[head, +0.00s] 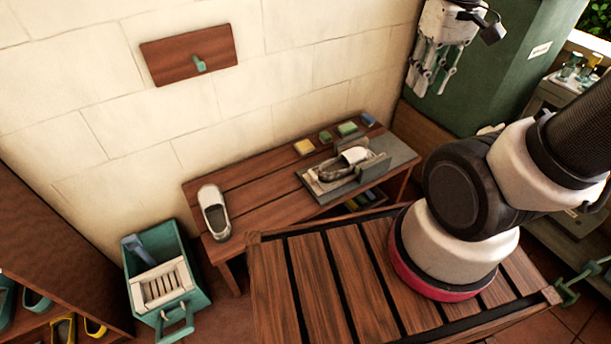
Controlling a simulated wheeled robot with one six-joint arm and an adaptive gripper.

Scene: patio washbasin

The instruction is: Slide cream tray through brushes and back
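A cream tray (314,184) lies on a grey board (398,155) at the right of the low wooden bench. A shoe with a whitish upper (340,165) sits on the tray and hides most of it. Grey-green upright blocks (374,168), which look like the brush holders, stand beside the shoe's right end; bristles are too small to make out. My gripper (426,88) hangs high at the upper right, pointing down, well apart from the tray. Its fingers look parted, with nothing between them.
Another white shoe (214,212) stands at the bench's left end. Yellow and green blocks (304,147) line the bench's back edge. A teal crate (186,268) stands on the floor at left. A green cabinet (500,75) is behind my gripper. The bench middle is clear.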

